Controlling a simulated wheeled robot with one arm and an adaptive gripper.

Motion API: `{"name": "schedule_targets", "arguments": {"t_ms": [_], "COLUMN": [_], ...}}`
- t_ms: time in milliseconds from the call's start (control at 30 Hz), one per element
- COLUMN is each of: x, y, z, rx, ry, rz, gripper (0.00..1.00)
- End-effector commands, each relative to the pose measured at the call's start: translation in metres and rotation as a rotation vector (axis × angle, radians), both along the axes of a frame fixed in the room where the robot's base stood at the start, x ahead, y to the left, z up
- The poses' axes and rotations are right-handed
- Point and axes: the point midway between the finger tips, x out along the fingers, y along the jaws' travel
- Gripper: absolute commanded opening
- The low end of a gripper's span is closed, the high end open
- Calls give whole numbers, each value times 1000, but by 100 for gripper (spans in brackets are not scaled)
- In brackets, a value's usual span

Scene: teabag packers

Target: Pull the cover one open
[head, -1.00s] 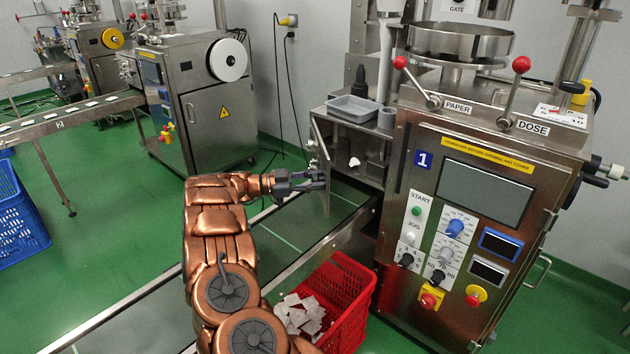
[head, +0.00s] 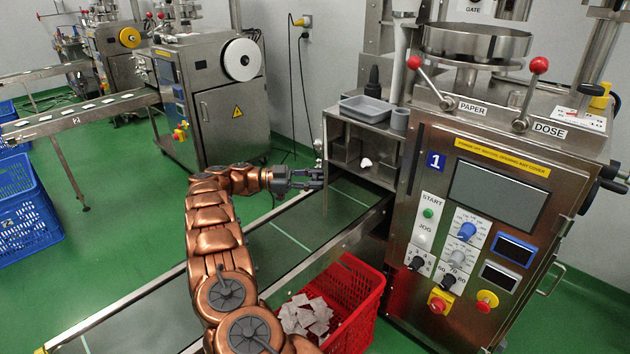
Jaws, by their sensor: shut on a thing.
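The bay cover (head: 325,149) of machine one is a thin metal panel at the left edge of the bay, seen almost edge-on in the head view. It stands swung out from the bay, so the bay interior (head: 345,147) shows. A small white thing (head: 366,162) lies inside. My gripper (head: 317,179) comes from the left and is shut at the cover's edge, about halfway down. The exact contact of the fingers is too small to see clearly.
Machine one (head: 481,240) stands at the right with controls and red-knobbed levers. A grey tray (head: 364,109) sits on top of the bay. A conveyor (head: 268,262) runs below my arm. A red crate (head: 362,315) with teabags stands in front.

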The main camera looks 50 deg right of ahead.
Motion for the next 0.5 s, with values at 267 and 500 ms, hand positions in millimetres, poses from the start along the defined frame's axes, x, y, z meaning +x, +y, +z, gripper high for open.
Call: {"name": "schedule_targets", "arguments": {"t_ms": [267, 500], "x": [-1, -1], "y": [1, 0], "z": [-1, 0], "rx": [2, 1], "ry": [1, 1], "rz": [-4, -2], "gripper": [0, 52]}}
